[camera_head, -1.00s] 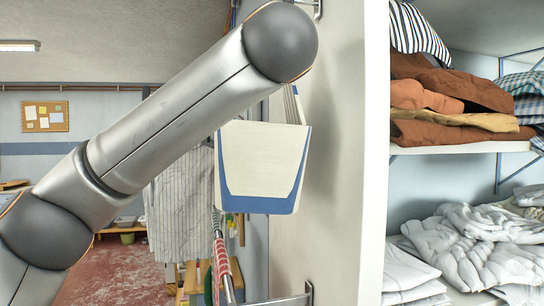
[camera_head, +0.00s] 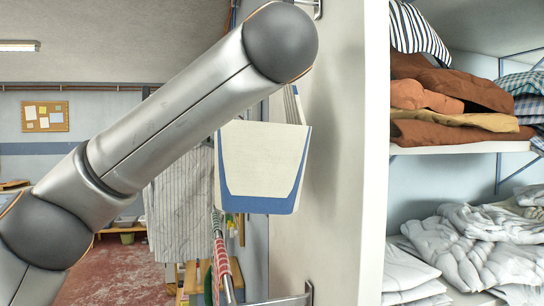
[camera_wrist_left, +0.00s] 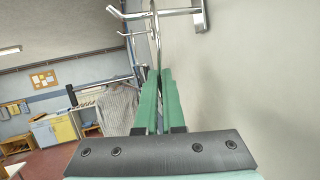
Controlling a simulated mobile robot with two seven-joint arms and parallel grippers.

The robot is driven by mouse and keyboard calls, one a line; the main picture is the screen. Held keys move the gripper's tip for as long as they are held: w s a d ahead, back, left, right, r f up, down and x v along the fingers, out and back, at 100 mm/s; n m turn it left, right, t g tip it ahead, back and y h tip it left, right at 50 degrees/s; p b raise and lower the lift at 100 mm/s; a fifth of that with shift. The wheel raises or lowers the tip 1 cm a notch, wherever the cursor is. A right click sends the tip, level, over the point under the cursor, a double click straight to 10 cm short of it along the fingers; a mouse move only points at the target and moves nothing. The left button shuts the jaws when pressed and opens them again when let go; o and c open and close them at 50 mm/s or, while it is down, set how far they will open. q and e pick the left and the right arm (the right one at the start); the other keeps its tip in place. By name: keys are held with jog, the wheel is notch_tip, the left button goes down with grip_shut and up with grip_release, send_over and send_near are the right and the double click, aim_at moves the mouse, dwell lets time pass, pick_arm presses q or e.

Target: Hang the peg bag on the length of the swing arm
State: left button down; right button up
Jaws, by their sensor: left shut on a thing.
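The peg bag (camera_head: 262,165), off-white with blue trim, hangs in the head view beside a pale wall panel. Its upper part runs up behind my left arm. My left gripper is hidden in the head view. In the left wrist view its green fingers (camera_wrist_left: 159,90) are shut on the bag's thin metal hanger (camera_wrist_left: 156,50), which rises from between them. Chrome bars (camera_wrist_left: 150,12) stand out from a wall plate at the top of that view, close to the hanger; I cannot tell whether they touch. Which bar is the swing arm is unclear. My right gripper is not in view.
A rail with red-striped covering (camera_head: 222,255) and a metal wall bracket (camera_head: 290,300) lie below the bag. The wall panel (camera_head: 340,150) is close on the right. Shelves with folded laundry (camera_head: 455,95) stand beyond it. A striped cloth (camera_head: 180,210) hangs behind.

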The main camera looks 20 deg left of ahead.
pick_arm(q)
jog(key=shift+d+r, duration=0.1)
jog(key=shift+r, duration=0.05)
jog(key=shift+s+d+r, duration=0.1)
jog(key=shift+s+r, duration=0.25)
jog(key=shift+r, duration=0.5)
jog(key=shift+s+d+r, duration=0.3)
jog(key=shift+s+r, duration=0.2)
jog(key=shift+s, duration=0.05)
jog(key=shift+s, duration=0.1)
jog(key=s+d+b, duration=0.1)
jog(key=s+d, duration=0.2)
jog(key=s, duration=0.3)
dwell(0.9)
jog(key=shift+s, duration=0.1)
dwell(0.4)
